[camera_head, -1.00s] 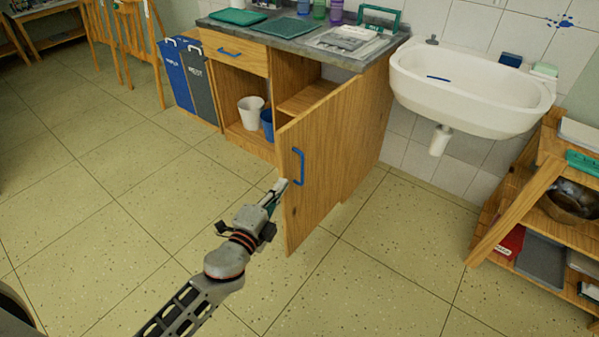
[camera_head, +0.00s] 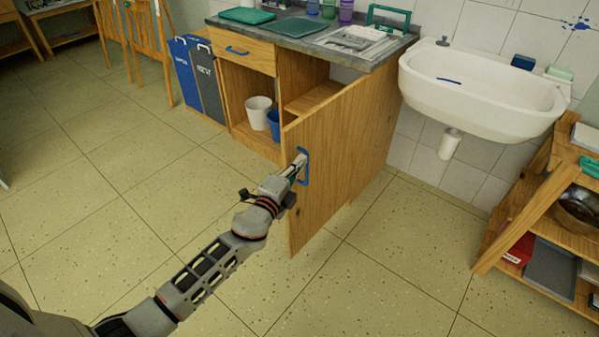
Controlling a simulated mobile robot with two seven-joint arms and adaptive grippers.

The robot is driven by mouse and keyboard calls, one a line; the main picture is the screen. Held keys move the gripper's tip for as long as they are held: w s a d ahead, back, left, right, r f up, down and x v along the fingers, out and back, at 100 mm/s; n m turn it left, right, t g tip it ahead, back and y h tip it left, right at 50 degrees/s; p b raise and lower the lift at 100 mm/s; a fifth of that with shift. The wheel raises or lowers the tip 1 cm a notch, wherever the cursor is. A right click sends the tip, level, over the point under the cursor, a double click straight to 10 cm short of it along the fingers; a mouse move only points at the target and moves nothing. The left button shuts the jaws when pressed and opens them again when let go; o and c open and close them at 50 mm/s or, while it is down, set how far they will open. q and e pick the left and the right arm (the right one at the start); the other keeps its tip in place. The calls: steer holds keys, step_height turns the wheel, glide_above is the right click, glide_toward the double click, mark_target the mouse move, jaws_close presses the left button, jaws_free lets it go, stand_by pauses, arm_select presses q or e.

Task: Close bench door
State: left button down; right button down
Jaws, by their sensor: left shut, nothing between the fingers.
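The wooden bench door (camera_head: 332,150) stands wide open, swung out toward me from the right side of the bench (camera_head: 278,58). A blue handle (camera_head: 305,168) is on the door near its free edge. My left gripper (camera_head: 298,164) is at the handle, its fingertips touching or very close to it. Its fingers are shut with nothing held between them. The inside of the bench shows, with a shelf (camera_head: 312,98), a white bin (camera_head: 258,112) and a blue bin (camera_head: 274,125). My right gripper is not in view.
A white sink (camera_head: 480,95) hangs on the wall right of the bench. A wooden rack (camera_head: 520,205) with trays and a bowl stands at the right. Blue and grey recycling bins (camera_head: 197,78) stand left of the bench. The floor in front is clear.

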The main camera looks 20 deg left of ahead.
arm_select(q)
steer(key=shift+w+a, duration=0.2)
steer(key=shift+a, duration=0.35)
steer(key=shift+w+a, duration=0.2)
steer(key=shift+a, duration=0.3)
